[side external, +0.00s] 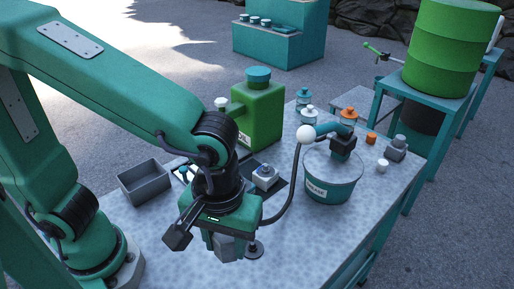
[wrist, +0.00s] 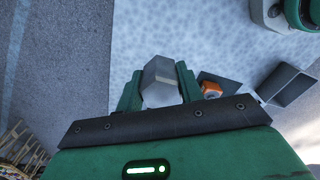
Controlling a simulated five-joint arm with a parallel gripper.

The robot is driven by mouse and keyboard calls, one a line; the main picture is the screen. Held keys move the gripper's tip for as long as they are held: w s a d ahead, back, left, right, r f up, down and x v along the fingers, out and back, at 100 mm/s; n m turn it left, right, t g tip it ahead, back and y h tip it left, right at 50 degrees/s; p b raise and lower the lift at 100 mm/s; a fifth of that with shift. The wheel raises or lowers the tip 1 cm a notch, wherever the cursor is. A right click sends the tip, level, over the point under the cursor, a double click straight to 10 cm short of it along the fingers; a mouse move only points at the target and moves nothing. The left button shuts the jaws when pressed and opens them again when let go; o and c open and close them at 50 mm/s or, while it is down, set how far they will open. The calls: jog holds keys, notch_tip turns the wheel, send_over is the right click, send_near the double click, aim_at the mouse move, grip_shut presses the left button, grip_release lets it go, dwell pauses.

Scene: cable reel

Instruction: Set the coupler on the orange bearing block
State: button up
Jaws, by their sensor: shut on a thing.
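The coupler (wrist: 162,78) is a pale grey, faceted piece between the two green fingers of my gripper (wrist: 160,88) in the wrist view. My gripper is shut on it. In the side view my gripper (side external: 224,243) points down over the near part of the table, and the grey coupler (side external: 230,250) shows partly below it. I cannot tell how far it is above the tabletop. The orange bearing block (wrist: 211,88), with a pale centre, sits on a dark patch right of my gripper in the wrist view. In the side view I cannot make it out; my arm may hide it.
A grey open bin (side external: 157,184) stands left of my wrist. A teal tub (side external: 333,190) and green canister (side external: 259,115) stand farther back.

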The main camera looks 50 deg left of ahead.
jog(key=w+a+f+n, duration=0.1)
jog(key=w+a+n, duration=0.2)
jog(key=a, duration=0.6)
jog(key=w+a+f+n, duration=0.1)
jog(key=w+a+n, duration=0.2)
jog(key=w+a, duration=0.5)
jog(key=shift+a+f+n, duration=0.3)
jog(key=shift+a+f, duration=0.05)
jog(key=shift+a, duration=0.65)
jog(key=shift+f, duration=0.25)
jog(key=shift+f, duration=3.9)
jog(key=o, duration=1.1)
